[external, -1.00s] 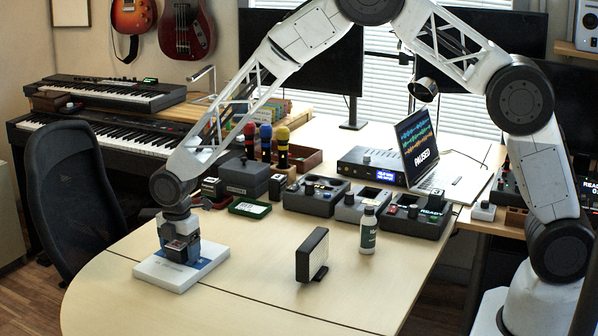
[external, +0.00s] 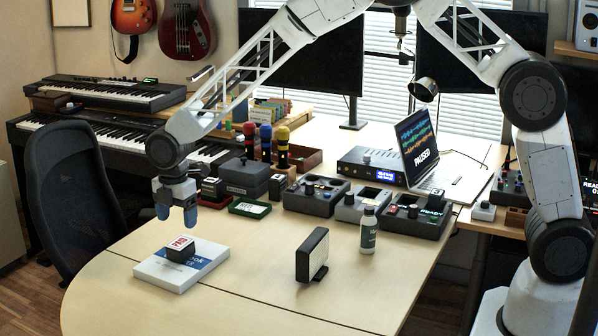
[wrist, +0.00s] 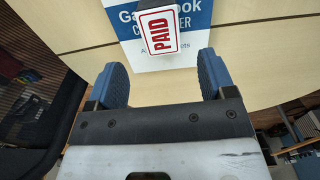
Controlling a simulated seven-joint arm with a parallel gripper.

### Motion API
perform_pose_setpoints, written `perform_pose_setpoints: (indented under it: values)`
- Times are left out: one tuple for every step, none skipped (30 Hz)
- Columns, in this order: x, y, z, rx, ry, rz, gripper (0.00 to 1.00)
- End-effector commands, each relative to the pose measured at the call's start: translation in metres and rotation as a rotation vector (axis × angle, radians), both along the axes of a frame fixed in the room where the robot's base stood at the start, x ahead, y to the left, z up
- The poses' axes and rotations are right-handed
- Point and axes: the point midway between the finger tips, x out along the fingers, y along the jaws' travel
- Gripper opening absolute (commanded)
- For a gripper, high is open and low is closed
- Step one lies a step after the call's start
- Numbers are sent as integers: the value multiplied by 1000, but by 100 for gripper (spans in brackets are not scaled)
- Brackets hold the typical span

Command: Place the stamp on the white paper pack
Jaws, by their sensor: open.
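The stamp (external: 180,249) is a small dark block with a white and red label on top. It rests on the white paper pack (external: 170,278), which lies flat near the left end of the table. In the wrist view the stamp's label (wrist: 160,32) reads "PAID", and the pack's blue and white cover (wrist: 190,14) shows behind it. My gripper (external: 176,213) is open and empty, raised above the pack and apart from the stamp. Its two blue fingertips (wrist: 163,80) stand apart in the wrist view, with nothing between them.
A black and white upright panel (external: 312,256) and a small bottle (external: 368,230) stand on the table to the right. A green tray (external: 250,208), dark boxes and control units line the back. A chair (external: 75,190) is at the left. The front table is clear.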

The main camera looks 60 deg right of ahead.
Motion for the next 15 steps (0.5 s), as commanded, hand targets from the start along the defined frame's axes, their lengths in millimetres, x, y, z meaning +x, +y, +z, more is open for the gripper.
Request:
perform_pose_setpoints:
  values:
    - [0, 0, 7, 0, 0, 0, 76]
    - [0, 0, 11, 0, 0, 0, 76]
    - [0, 0, 15, 0, 0, 0, 76]
    - [0, 0, 18, 0, 0, 0, 76]
    - [0, 0, 20, 0, 0, 0, 76]
    - [0, 0, 23, 0, 1, 0, 76]
    - [0, 0, 25, 0, 1, 0, 76]
    - [0, 0, 27, 0, 1, 0, 76]
    - [0, 0, 29, 0, 1, 0, 76]
    - [-1, 0, 30, 0, 2, 0, 76]
    - [-1, 0, 31, 0, 2, 0, 76]
    - [-1, 0, 31, 0, 2, 0, 76]
    - [-1, 0, 31, 0, 2, 0, 76]
    - [-1, 0, 32, 0, 2, 0, 76]
    - [-1, 0, 32, 0, 2, 0, 76]
